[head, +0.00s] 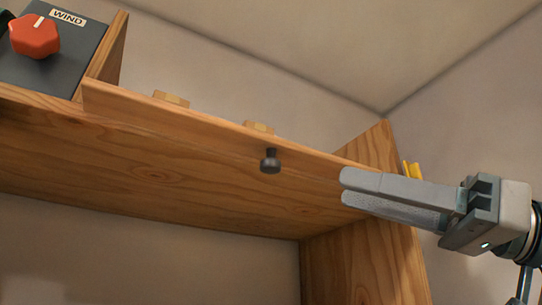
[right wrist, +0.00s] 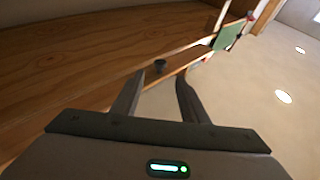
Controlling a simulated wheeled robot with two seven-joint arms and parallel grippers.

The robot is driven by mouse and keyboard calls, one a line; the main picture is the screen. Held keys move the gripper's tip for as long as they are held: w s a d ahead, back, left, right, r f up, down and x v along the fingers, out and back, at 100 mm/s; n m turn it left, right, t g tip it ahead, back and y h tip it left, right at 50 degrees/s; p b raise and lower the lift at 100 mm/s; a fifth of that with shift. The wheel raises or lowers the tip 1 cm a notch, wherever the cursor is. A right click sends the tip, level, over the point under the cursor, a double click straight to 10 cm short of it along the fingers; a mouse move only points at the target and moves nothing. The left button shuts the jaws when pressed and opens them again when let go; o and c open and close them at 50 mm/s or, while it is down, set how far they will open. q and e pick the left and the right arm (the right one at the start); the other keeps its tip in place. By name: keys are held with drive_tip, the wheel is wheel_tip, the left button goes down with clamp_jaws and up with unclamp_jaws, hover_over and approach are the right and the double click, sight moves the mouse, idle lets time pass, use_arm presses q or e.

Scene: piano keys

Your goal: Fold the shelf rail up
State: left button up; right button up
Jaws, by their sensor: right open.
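The wooden shelf rail (head: 200,122) runs along the front edge of the shelf in the head view. A dark knob (head: 270,161) sticks out from it. The knob also shows in the right wrist view (right wrist: 160,66), beyond and between the fingertips. My right gripper (head: 345,186) is to the right of the knob in the head view, apart from it. Its fingers (right wrist: 160,84) are spread and nothing is between them. The rail's exact tilt is hard to tell from this low angle. My left gripper is not in view.
A dark panel labelled WIND (head: 62,50) with a red knob (head: 34,36) is at upper left. Two small wooden blocks (head: 171,98) show above the rail. An upright side board (head: 365,262) stands at right, with a yellow piece (head: 412,169) behind the gripper.

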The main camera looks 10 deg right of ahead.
sight(278, 170)
drive_tip(key=p+x, duration=0.6)
drive_tip(key=x, duration=0.5)
drive_tip(key=shift+w+a+r, duration=0.1)
drive_tip(key=shift+a+r, duration=0.15)
drive_tip(key=shift+w+a+r+p, duration=0.15)
drive_tip(key=shift+w+a+p, duration=0.2)
drive_tip(key=shift+a, duration=0.3)
drive_tip(key=c, duration=1)
